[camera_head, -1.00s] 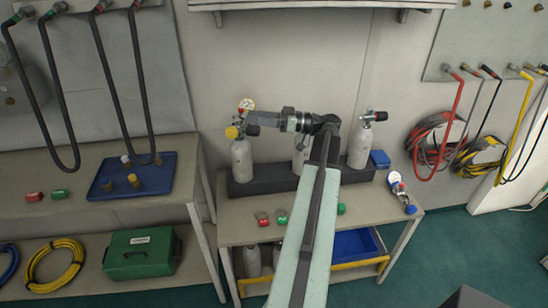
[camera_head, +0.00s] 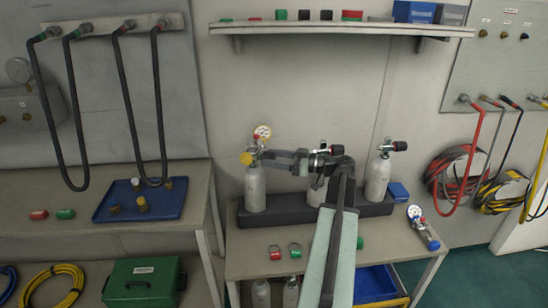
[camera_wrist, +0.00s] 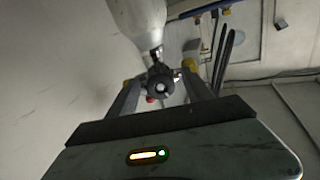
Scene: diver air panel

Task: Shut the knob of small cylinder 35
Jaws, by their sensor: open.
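Three pale small cylinders stand in a dark rack (camera_head: 285,218) on the right bench. The middle cylinder (camera_head: 317,195) is partly hidden by my arm. The right cylinder (camera_head: 378,182) has a dark knob (camera_head: 399,146). I cannot read any number. My gripper (camera_head: 265,157) is at the left cylinder's valve. In the wrist view my open jaws (camera_wrist: 160,82) flank a dark round knob (camera_wrist: 160,87) below a cylinder (camera_wrist: 140,20); contact cannot be told.
A shelf (camera_head: 340,29) with small boxes hangs above. A regulator with a gauge (camera_head: 415,212) lies at the bench's right end. A blue tray (camera_head: 110,213) is on the left bench. Red and yellow hoses (camera_head: 450,165) hang at right.

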